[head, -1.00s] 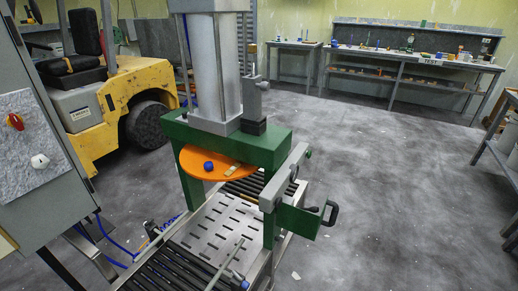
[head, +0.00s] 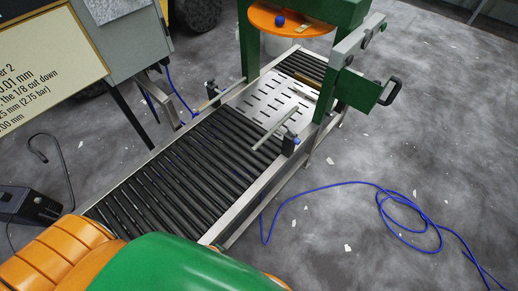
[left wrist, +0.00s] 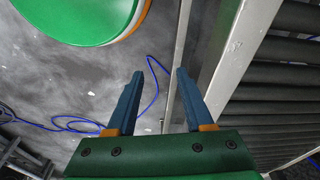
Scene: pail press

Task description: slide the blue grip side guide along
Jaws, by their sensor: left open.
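In the head view, a side guide with a grey rod (head: 275,128) stands at the conveyor's right rail, on a dark bracket (head: 290,145) with a small blue part at its top. A second side guide (head: 212,90) stands at the left rail; its grip colour is too small to tell. My left gripper (left wrist: 159,75) shows in the left wrist view, open and empty, with two blue fingers over floor beside the conveyor rail. No guide is between its fingers. My right gripper is not in view.
The roller conveyor (head: 165,165) runs under the green press frame (head: 330,75), with a slotted plate (head: 275,98) and an orange disc (head: 270,22) above. A blue hose (head: 350,183) lies on the floor at right. A grey cabinet (head: 130,40) and a sign (head: 45,65) stand left.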

